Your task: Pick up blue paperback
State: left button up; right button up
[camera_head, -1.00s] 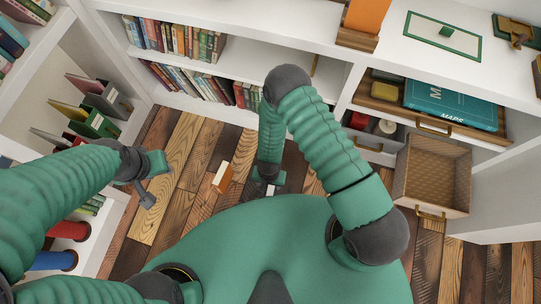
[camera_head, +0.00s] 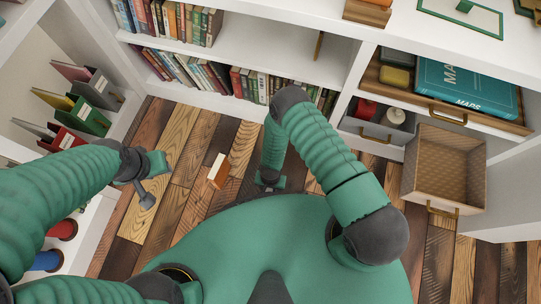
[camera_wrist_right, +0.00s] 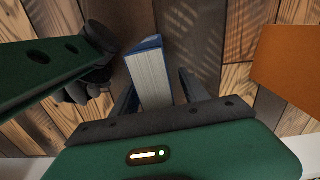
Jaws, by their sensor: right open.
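The blue paperback (camera_wrist_right: 148,75) shows in the right wrist view with its blue cover edge and pale page block facing the camera. It stands over the plank floor between the two fingers of my right gripper (camera_wrist_right: 158,92), which is open; I cannot tell whether either finger touches it. In the head view my right gripper (camera_head: 269,181) is low over the floor, and the paperback is hidden there by my arm. My left gripper (camera_head: 150,182) hangs over the floor at the left; its jaw opening is unclear.
An orange block-like thing with a pale side (camera_head: 217,172) lies on the floor left of my right gripper. Bookshelves (camera_head: 235,60) stand behind. An open wicker drawer (camera_head: 445,165) juts out at the right.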

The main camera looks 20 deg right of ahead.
jog(key=shift+r, duration=0.15)
grip_shut()
dwell(0.4)
